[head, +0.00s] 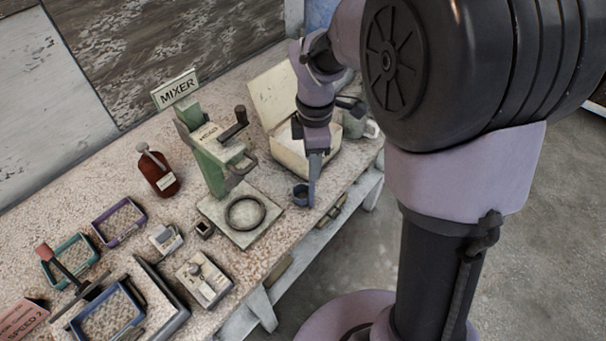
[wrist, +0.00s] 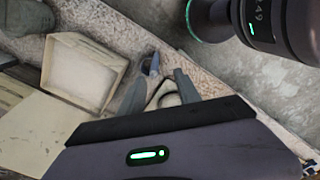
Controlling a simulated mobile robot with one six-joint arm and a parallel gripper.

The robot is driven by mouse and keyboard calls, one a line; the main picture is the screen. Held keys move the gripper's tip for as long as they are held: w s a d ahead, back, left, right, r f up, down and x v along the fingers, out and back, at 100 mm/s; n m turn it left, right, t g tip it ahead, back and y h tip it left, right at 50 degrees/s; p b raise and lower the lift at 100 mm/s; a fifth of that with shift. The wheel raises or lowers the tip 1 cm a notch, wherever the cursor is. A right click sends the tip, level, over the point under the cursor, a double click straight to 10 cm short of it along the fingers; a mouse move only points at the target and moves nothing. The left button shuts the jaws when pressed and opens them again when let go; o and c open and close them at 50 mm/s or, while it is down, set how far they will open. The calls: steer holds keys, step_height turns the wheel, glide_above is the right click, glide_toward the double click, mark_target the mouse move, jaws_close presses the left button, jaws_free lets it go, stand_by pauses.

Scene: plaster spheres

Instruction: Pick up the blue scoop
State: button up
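The blue scoop (head: 301,194) shows as a small dark blue cup near the front edge of the speckled bench, right of the green mixer. My gripper (head: 313,190) points down right beside it, and a finger overlaps the scoop's right side. In the wrist view a small blue piece of the scoop (wrist: 151,65) shows close to the left fingertip. My gripper (wrist: 166,72) has its two fingers apart in that view, with a pale looped shape between them. I cannot tell whether a finger touches the scoop.
A cream box (head: 290,157) with its lid raised stands behind my gripper; it also shows in the wrist view (wrist: 82,72). A grey-green jug (head: 352,119) is beside it. The green mixer (head: 207,150) stands left. A brown bottle (head: 159,174) and several trays lie farther left.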

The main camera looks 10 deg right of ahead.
steer(key=b, duration=0.2)
glide_toward(311, 206)
steer(key=f+b, duration=0.1)
steer(key=b, duration=0.1)
steer(key=f+b, duration=0.1)
steer(key=shift+w+d+f+b, duration=0.1)
steer(key=shift+w+f+b, duration=0.15)
steer(key=shift+w+b, duration=0.15)
steer(key=shift+r, duration=0.2)
jaws_close()
stand_by(0.6)
